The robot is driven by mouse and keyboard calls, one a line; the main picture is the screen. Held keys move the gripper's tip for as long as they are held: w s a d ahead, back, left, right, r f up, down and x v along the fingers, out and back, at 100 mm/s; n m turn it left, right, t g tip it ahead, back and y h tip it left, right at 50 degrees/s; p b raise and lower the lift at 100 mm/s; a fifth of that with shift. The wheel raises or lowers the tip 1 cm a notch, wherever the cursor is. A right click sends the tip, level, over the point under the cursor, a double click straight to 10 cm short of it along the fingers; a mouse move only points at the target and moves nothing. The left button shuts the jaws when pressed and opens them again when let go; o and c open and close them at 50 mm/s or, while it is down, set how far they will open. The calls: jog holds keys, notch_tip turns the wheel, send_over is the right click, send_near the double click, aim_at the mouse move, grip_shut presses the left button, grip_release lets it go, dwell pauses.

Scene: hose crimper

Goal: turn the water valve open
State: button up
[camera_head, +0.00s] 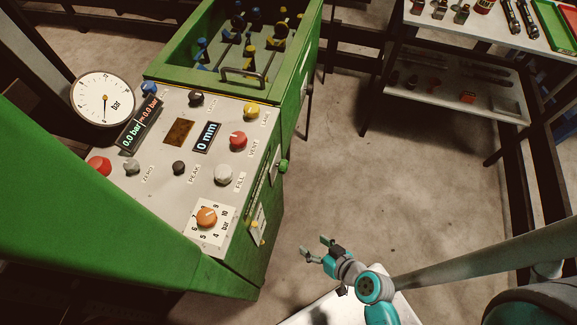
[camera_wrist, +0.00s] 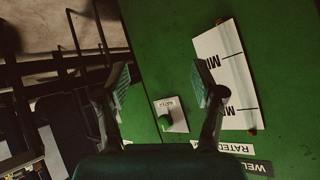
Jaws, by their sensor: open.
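A small green knob (camera_wrist: 166,122) sits on a white label plate on the machine's green side panel in the wrist view. The plate's lettering is too small to read surely, but the knob looks like the water valve. A green knob (camera_head: 283,166) also sticks out from the machine's right side in the head view. My gripper (camera_head: 316,247) is open and empty, to the right of the machine and apart from it. In the wrist view its two spread fingers (camera_wrist: 160,80) frame the panel, with the knob seen between them, nearer the right finger.
The green machine (camera_head: 217,279) carries a control panel (camera_head: 165,205) with several knobs and a gauge (camera_head: 103,99). A white plate marked MIN (camera_wrist: 228,75) lies beside the knob's plate. A shelf rack (camera_head: 455,87) stands at the upper right. The floor (camera_head: 385,185) between is clear.

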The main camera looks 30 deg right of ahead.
jog(key=w+n+y, duration=0.1)
jog(key=w+y, duration=0.1)
jog(key=w, duration=0.4)
jog(key=n+t+y, duration=0.3)
jog(key=n+y, duration=0.4)
send_near(282, 166)
jog(key=f+x, duration=0.1)
jog(key=x, duration=0.7)
jog(key=shift+w+d+f, duration=0.25)
jog(key=shift+w+f, duration=0.05)
jog(key=shift+w, duration=0.2)
jog(key=c, duration=1.1)
